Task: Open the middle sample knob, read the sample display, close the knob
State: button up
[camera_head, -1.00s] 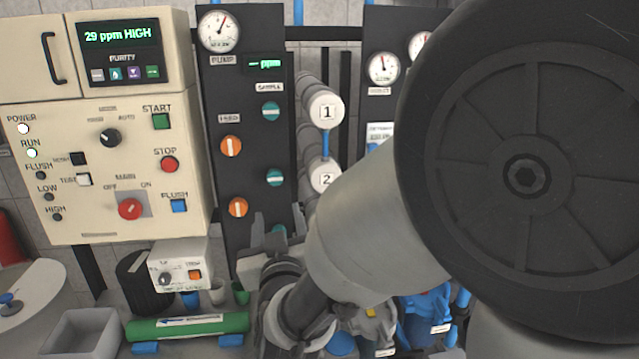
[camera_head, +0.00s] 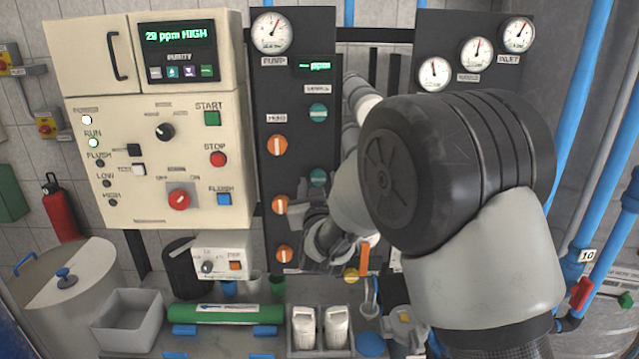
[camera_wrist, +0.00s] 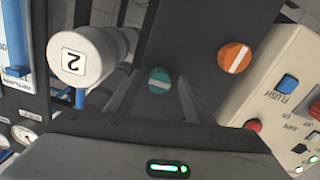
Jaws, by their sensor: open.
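The middle sample knob (camera_head: 318,178) is teal with a white bar that lies roughly level, on the dark panel (camera_head: 298,90). In the wrist view, a teal knob (camera_wrist: 159,80), by its place the middle one, shows between my fingers and ahead of them, apart from them. My gripper (camera_wrist: 155,92) is open and empty. In the head view, my gripper (camera_head: 300,206) is just below the middle knob and partly hidden by my arm. The sample display (camera_head: 319,66) is lit green; "ppm" shows but no number is readable. The upper teal knob (camera_head: 318,112) also has a level bar.
Orange knobs (camera_head: 277,145) with upright bars run down the panel's left side. The cream cabinet (camera_head: 150,170) stands to the left, its purity display (camera_head: 179,36) reading about 29 ppm HIGH. A white cylinder end marked 2 (camera_wrist: 75,58) is close beside my fingers in the wrist view.

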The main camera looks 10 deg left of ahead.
jog(key=c, duration=1)
jog(key=shift+c, duration=0.2)
jog(key=shift+n+b, duration=0.3)
jog(key=shift+n, duration=0.1)
jog(key=n+b, duration=0.1)
jog(key=n, duration=0.2)
jog(key=n+b, duration=0.1)
jog(key=n, duration=0.3)
jog(key=shift+d, duration=0.1)
jog(key=n, duration=0.5)
jog(key=shift+r, duration=0.2)
jog(key=n+p, duration=0.2)
jog(key=n, duration=0.3)
